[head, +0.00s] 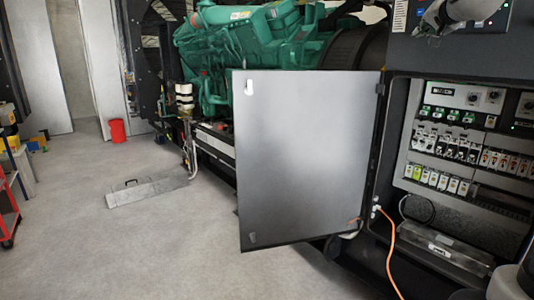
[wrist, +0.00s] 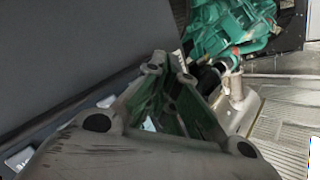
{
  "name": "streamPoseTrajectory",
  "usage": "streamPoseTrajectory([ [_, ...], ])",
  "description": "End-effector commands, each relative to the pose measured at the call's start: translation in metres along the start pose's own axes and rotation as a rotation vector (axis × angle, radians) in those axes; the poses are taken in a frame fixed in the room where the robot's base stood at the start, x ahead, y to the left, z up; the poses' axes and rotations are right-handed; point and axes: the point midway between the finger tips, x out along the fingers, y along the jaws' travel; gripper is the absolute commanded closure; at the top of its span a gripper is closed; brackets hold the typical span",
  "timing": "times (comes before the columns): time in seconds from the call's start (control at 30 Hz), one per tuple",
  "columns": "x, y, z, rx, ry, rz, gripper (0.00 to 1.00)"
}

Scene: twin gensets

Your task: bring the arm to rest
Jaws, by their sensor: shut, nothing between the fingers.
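My gripper (head: 430,22) shows at the top right of the head view, in front of the upper dark panel of the control cabinet (head: 397,125). Part of my arm runs out of the top of the picture there. In the wrist view my gripper (wrist: 168,68) fills the lower middle; its fingers are shut with nothing held. It is above and apart from the open grey cabinet door (head: 305,160).
The door stands open left of rows of breakers (head: 450,145). An orange cable (head: 391,250) hangs below. A green engine (head: 240,50) is behind the door.

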Motion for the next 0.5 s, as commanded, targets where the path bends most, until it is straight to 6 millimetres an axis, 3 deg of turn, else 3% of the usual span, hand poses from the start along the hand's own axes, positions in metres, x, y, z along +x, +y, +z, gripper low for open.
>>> streamPoseTrajectory([
  [0.17,0.0,0.002,0.007,-0.021,-0.03,0.007,1.0],
  [0.23,0.0,0.012,0.028,-0.061,-0.102,0.033,1.0],
  [0.37,-0.014,0.056,0.097,-0.145,-0.307,0.119,1.0],
  [0.5,-0.082,0.102,0.183,-0.271,-0.58,0.206,1.0],
])
